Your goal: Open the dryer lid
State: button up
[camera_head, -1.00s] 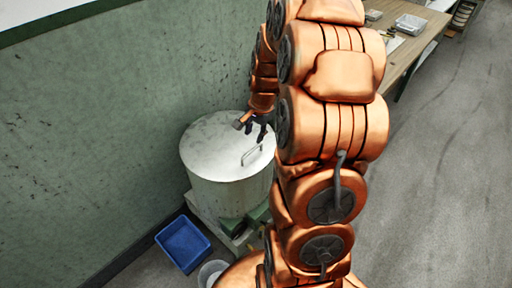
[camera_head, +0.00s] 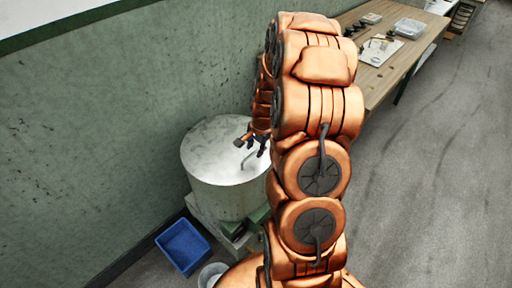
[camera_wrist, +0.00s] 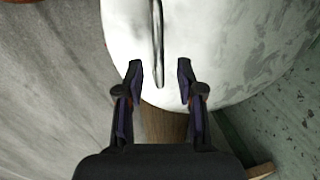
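The dryer (camera_head: 217,199) is a pale metal drum against the green wall, with a round, mottled white lid (camera_head: 207,150) lying flat on top. The lid also fills the top of the wrist view (camera_wrist: 232,40). Its handle (camera_wrist: 157,45) is a thin metal bar; in the head view (camera_head: 249,162) my gripper partly hides it. My gripper (camera_wrist: 160,68) is open, its two dark fingertips apart over the lid's edge. The handle's near end lies between the fingertips in the wrist picture. Whether the fingers touch it cannot be told.
A blue bin (camera_head: 183,246) stands on the floor beside the dryer, with a pale bucket (camera_head: 212,274) near it. A wooden table (camera_head: 392,62) with a tray and small items is at the upper right. The grey floor (camera_head: 440,180) at right is clear.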

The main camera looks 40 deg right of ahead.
jog(key=shift+f, duration=0.5)
grip_shut()
jog(key=shift+w, duration=0.1)
jog(key=shift+r, duration=0.1)
